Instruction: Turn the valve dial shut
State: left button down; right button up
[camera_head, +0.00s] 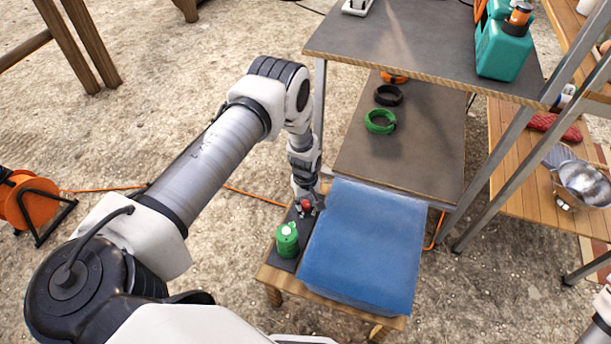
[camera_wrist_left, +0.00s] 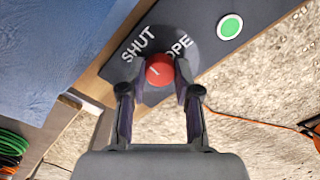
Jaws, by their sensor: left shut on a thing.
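The valve dial is a red round knob (camera_head: 306,204) on a dark panel (camera_head: 282,263); in the left wrist view the red dial (camera_wrist_left: 159,68) sits below the white words SHUT and OPEN, the latter partly covered. A short pale mark shows on the dial, but I cannot tell which word it points to. My left gripper (camera_head: 304,199) reaches down to the dial from above. In the left wrist view its fingers (camera_wrist_left: 155,86) are shut on the dial, one on each side. My right gripper is not in view.
A large blue box (camera_head: 362,245) sits right beside the panel on a wooden stand. A grey shelf unit (camera_head: 400,150) with coiled hoses rises behind. An orange cord lies on the ground.

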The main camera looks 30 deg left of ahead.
aim_at(305, 203)
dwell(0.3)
pick_arm(q)
jog(key=c, duration=0.8)
grip_release()
notch_tip(305, 203, up, 12)
jog(key=shift+f, duration=0.1)
